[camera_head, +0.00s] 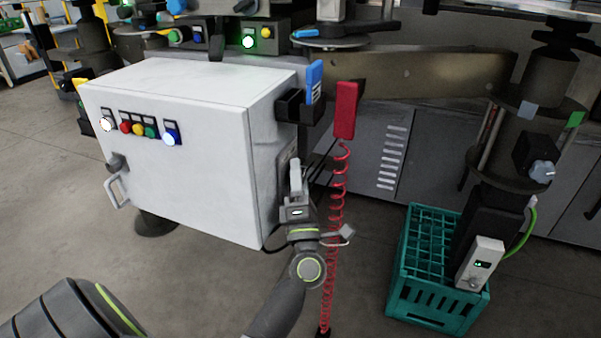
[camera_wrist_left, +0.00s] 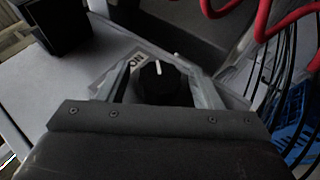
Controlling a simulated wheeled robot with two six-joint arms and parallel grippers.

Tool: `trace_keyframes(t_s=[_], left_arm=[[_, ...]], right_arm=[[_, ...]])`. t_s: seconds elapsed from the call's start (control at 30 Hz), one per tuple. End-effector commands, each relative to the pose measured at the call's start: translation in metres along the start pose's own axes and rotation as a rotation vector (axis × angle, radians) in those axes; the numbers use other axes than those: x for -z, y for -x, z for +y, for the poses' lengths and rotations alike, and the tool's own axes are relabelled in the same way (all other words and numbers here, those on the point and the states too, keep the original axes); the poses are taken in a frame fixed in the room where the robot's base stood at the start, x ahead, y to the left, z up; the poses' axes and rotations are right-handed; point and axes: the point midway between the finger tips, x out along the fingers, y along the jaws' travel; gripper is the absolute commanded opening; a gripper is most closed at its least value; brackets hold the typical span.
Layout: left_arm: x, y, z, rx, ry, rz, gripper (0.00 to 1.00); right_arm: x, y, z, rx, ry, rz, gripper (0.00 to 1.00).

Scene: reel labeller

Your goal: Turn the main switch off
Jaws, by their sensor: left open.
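The main switch is a black rotary knob (camera_wrist_left: 160,84) with a white pointer line, on a pale plate on the cabinet's side in the left wrist view. Its pointer aims almost straight up in that view, and the label "ON" (camera_wrist_left: 137,60) shows turned over at its upper left. My left gripper (camera_wrist_left: 160,88) is open, with one finger on each side of the knob; I cannot tell whether they touch it. In the head view my left gripper (camera_head: 295,180) is at the right side of the white cabinet (camera_head: 180,165) and hides the knob. My right gripper is not in view.
A red block (camera_head: 346,110) with a coiled red cord (camera_head: 338,200) hangs right beside my left gripper. A blue-handled item (camera_head: 314,80) sits in a black holder above. A green crate (camera_head: 410,265) stands on the floor at right. Indicator lights (camera_head: 138,127) line the cabinet front.

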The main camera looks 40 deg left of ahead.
Motion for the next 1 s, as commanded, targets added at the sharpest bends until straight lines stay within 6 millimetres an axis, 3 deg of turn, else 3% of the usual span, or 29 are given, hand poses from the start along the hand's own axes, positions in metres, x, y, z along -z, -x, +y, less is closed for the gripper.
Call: trace_keyframes(t_s=[0.4, 0.73, 1.0], left_arm=[[0.0003, -0.0005, 0.0008, 0.000, 0.000, 0.000, 0.58], [0.0002, -0.0005, 0.0008, 0.000, 0.001, 0.000, 0.15], [0.0003, -0.0002, 0.0002, -0.003, 0.003, 0.000, 0.15]], right_arm=[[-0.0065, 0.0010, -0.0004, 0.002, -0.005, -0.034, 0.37], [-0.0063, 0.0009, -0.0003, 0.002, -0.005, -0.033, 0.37], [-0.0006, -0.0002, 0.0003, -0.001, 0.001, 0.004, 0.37]])
